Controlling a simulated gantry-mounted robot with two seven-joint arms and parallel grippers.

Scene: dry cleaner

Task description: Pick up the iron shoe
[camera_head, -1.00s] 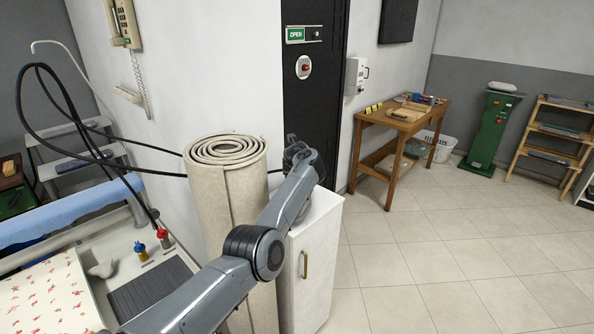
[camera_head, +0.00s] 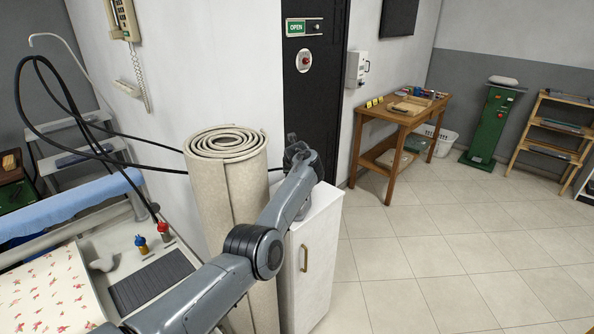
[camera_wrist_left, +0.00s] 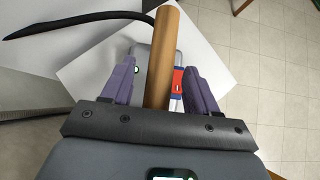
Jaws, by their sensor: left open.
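My left arm reaches over the white cabinet (camera_head: 318,228) in the head view. Its fingertips are hidden there behind the wrist. In the left wrist view my left gripper (camera_wrist_left: 157,68) is open, with one purple finger on each side of a brown wooden cylinder (camera_wrist_left: 166,40). Gaps show between the cylinder and both fingers. Behind it lie a pale grey, rounded object (camera_wrist_left: 142,52) and a red-and-blue piece (camera_wrist_left: 177,80) on the white cabinet top (camera_wrist_left: 90,68). I cannot tell whether either is the iron shoe. My right gripper is not in view.
A rolled beige carpet (camera_head: 205,200) stands close to the cabinet and my arm. Black hoses (camera_head: 45,125) loop at the left. A press table with floral cloth (camera_head: 45,290) is at lower left. Free tiled floor (camera_head: 430,255) lies to the right, before a wooden table (camera_head: 400,118).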

